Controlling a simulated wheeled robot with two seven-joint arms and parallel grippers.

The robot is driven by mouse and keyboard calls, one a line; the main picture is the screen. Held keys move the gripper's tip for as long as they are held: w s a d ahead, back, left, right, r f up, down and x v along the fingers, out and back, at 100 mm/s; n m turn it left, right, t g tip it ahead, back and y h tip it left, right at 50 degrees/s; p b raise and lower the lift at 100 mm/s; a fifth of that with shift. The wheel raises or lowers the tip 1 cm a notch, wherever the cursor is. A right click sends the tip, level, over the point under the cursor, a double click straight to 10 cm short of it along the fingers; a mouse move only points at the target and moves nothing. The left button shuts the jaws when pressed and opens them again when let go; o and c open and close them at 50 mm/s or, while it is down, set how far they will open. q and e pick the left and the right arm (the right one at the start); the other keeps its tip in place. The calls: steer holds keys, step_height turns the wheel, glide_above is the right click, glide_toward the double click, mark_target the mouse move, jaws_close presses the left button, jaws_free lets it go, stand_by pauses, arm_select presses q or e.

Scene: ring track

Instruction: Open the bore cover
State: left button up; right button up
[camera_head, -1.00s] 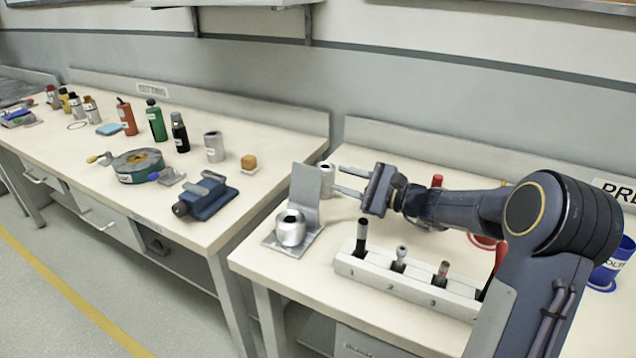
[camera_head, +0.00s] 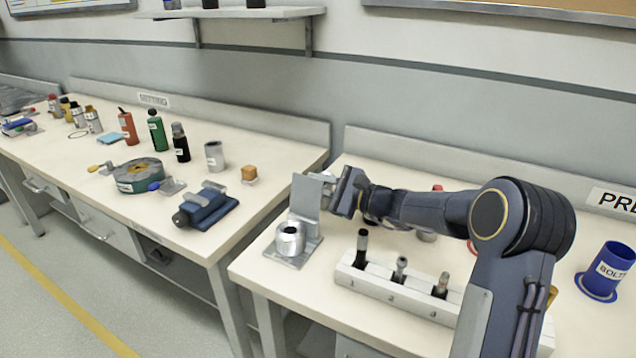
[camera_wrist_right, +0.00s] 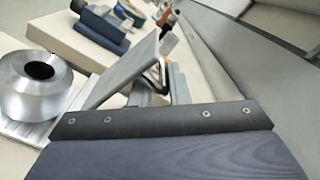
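The bore cover (camera_head: 306,194) is a flat grey plate standing up from a grey base plate (camera_head: 309,251). In front of it on the base sits a shiny metal cylinder (camera_head: 289,239) with its round bore uncovered. In the right wrist view the cover (camera_wrist_right: 128,68) leans away from the cylinder (camera_wrist_right: 38,86). My right gripper (camera_head: 328,184) is close behind the cover, on the side away from the cylinder. Its fingers are partly hidden by the plate, so their spacing and any contact are unclear. My left gripper is not in view.
A white holder (camera_head: 395,293) with several upright tools stands in front of my right arm. A blue bolts cup (camera_head: 608,270) is at the right. A blue vise (camera_head: 206,207) lies on the left bench, across a gap. The wall is behind the benches.

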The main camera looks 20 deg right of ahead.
steer(key=shift+d+r, duration=0.1)
steer(key=shift+r, duration=0.15)
jaws_close()
steer(key=n+b, duration=0.1)
steer(key=b, duration=0.3)
steer(key=shift+s+a+r+n, duration=0.15)
steer(key=shift+s+a+n, duration=0.15)
steer(key=shift+n, duration=0.1)
steer(key=shift+a+r+b, duration=0.15)
steer(key=shift+r+b, duration=0.05)
steer(key=shift+b, duration=0.15)
steer(key=shift+s+a+r+n, duration=0.15)
steer(key=shift+r+n, duration=0.2)
steer(key=shift+n, duration=0.15)
steer(key=o, duration=0.5)
jaws_free()
steer(key=shift+f, duration=0.1)
